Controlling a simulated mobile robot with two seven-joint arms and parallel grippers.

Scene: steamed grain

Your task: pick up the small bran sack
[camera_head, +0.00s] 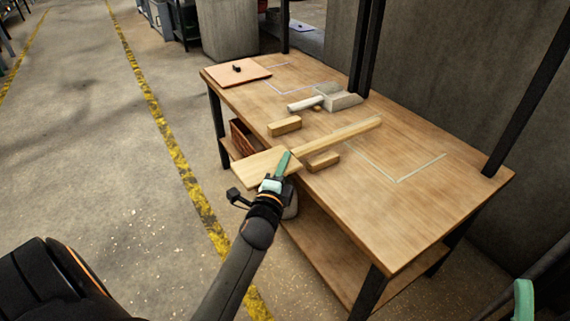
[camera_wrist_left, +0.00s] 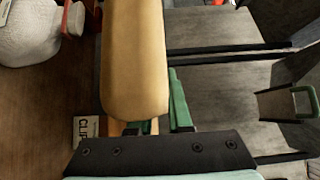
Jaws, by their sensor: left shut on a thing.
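My left gripper (camera_head: 281,172) is at the table's front edge, shut on a long-handled wooden paddle (camera_head: 255,168). The paddle's broad end juts past the edge and its handle (camera_head: 350,130) runs over the table top. In the left wrist view the paddle (camera_wrist_left: 135,60) fills the space before the green finger (camera_wrist_left: 180,100). A pale, rounded bundle that looks like a sack (camera_wrist_left: 35,32) is at the upper left there; a pale part shows below my left gripper in the head view (camera_head: 291,211), mostly hidden. My right gripper (camera_head: 523,300) shows only a green finger at the lower right.
The wooden table (camera_head: 420,220) holds two wooden blocks (camera_head: 285,126) (camera_head: 322,161), a grey block-shaped thing (camera_head: 338,98), a pale roller (camera_head: 305,103) and a pinkish board (camera_head: 237,73). A reddish-brown crate (camera_head: 243,137) is on the lower shelf (camera_head: 335,255). The table's right part is clear.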

